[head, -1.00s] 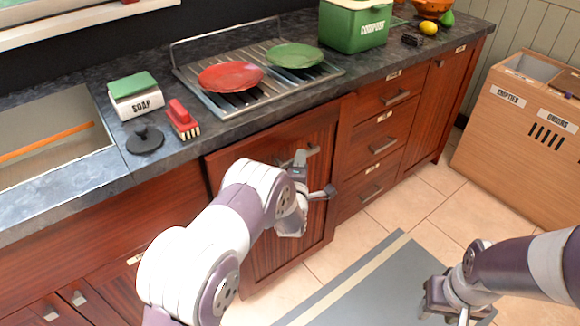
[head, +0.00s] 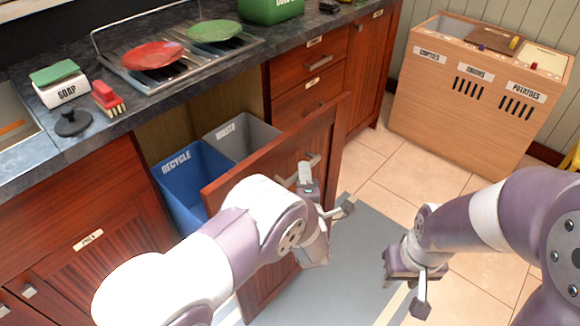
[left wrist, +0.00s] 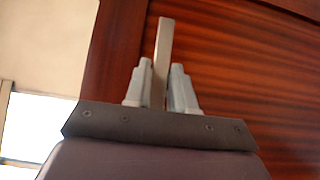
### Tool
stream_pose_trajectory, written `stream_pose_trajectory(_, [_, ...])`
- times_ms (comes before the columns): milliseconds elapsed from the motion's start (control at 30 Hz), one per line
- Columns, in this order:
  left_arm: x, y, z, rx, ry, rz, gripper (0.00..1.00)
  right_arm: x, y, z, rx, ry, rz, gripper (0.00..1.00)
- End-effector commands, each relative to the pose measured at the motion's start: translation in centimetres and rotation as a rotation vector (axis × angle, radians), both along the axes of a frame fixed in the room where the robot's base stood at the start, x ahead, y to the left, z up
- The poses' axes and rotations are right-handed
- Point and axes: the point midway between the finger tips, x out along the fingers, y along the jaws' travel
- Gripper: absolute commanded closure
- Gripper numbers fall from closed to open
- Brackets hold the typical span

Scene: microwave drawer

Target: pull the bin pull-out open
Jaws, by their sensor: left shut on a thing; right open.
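The bin pull-out's dark red wooden front (head: 262,170) stands well out from the cabinet. Behind it a blue bin marked RECYCLE (head: 190,182) and a grey bin marked WASTE (head: 243,138) show in the opening. My left gripper (head: 308,172) is shut on the metal bar handle of the front. In the left wrist view the handle (left wrist: 164,50) stands between the two fingers (left wrist: 160,88), with the wood grain behind. My right gripper (head: 402,285) is open and empty, low over the floor mat, apart from the front.
The counter holds a soap box (head: 62,85), a red brush (head: 107,98), and a drying rack with a red plate (head: 152,55) and a green plate (head: 214,31). A wooden produce box (head: 478,85) stands at the right. Tiled floor (head: 375,165) lies clear between.

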Motion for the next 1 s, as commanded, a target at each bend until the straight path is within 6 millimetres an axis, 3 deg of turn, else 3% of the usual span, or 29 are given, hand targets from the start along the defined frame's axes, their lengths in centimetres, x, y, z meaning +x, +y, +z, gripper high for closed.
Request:
stream_pose_trajectory(500, [-0.7,-0.8,-0.1,0.0,0.003,0.001,1.0,0.0,0.0,-0.1,0.0,0.0,0.0,0.57])
stream_pose_trajectory(533, [-0.7,-0.8,-0.1,0.0,0.003,0.001,0.73,0.0,0.0,-0.1,0.0,0.0,0.0,0.57])
stream_pose_trajectory(600, [-0.7,-0.8,-0.1,0.0,0.002,0.001,0.55,0.0,0.0,-0.1,0.0,0.0,0.0,0.57])
stream_pose_trajectory(867, [-0.7,-0.8,0.0,-0.001,0.001,0.0,0.55,0.0,0.0,-0.1,0.0,0.0,0.0,0.57])
stream_pose_trajectory(1000, [-2.1,-1.0,0.1,0.0,0.002,-0.001,0.55,0.0,0.0,0.2,0.0,0.0,0.0,0.57])
